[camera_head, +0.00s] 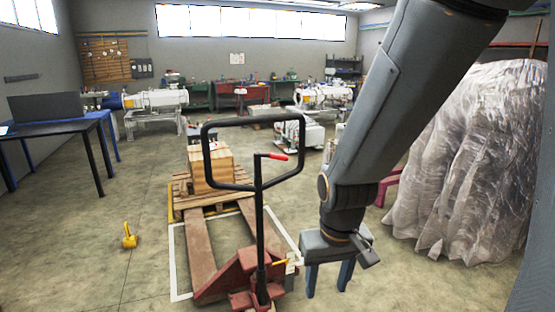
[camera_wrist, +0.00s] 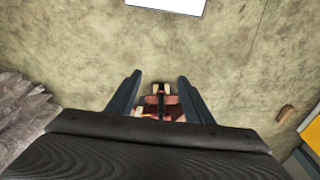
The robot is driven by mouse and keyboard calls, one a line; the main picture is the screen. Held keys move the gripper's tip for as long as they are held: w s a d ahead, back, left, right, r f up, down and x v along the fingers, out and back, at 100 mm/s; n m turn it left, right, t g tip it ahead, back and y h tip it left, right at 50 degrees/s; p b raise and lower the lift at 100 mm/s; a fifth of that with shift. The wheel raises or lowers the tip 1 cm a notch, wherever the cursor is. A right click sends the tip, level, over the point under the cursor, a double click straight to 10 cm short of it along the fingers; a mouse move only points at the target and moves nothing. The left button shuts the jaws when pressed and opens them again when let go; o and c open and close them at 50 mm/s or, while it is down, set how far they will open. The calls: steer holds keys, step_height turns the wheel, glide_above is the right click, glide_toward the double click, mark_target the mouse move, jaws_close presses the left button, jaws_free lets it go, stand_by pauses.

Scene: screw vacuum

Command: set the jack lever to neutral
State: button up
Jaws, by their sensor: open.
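A red pallet jack (camera_head: 235,275) stands on the floor with its black loop handle (camera_head: 207,160) upright. Its jack lever (camera_head: 275,156) has a red tip and sticks out to the right just inside the handle loop. My gripper (camera_head: 328,283) points down, to the right of the jack's handle post and well below the lever. Its two fingers are apart with nothing held. In the wrist view, the fingers (camera_wrist: 160,78) are spread, and part of the red jack (camera_wrist: 172,106) shows between them, farther off. The lever cannot be made out there.
A wooden pallet (camera_head: 220,205) with a wooden crate (camera_head: 210,168) sits on the jack's forks. A yellow object (camera_head: 129,236) lies on the floor at left. A plastic-wrapped mass (camera_head: 465,165) stands at right. A dark table (camera_head: 60,125) is at left. Floor left of the jack is mostly clear.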

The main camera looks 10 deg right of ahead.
stand_by(0.3)
steer(key=shift+c, duration=0.6)
steer(key=w+n+t, duration=0.1)
steer(key=w, duration=0.4)
steer(key=w+d+n+t, duration=0.1)
steer(key=w, duration=0.4)
steer(key=w+n+t, duration=0.1)
steer(key=w, duration=0.4)
steer(key=shift+d+t, duration=0.3)
steer(key=shift+d, duration=0.05)
steer(key=shift+c, duration=1)
steer(key=n+t+y, duration=0.3)
steer(key=n+t, duration=1)
steer(key=n, duration=0.1)
glide_toward(281, 158)
steer(key=w, duration=0.4)
steer(key=shift+w+a+p, duration=0.35)
steer(key=shift+w, duration=0.9)
steer(key=shift+w+a+p, duration=0.35)
steer(key=shift+w, duration=0.85)
steer(key=shift+w+a+p, duration=0.35)
steer(key=shift+w, duration=0.9)
steer(key=shift+d, duration=0.1)
jaws_close()
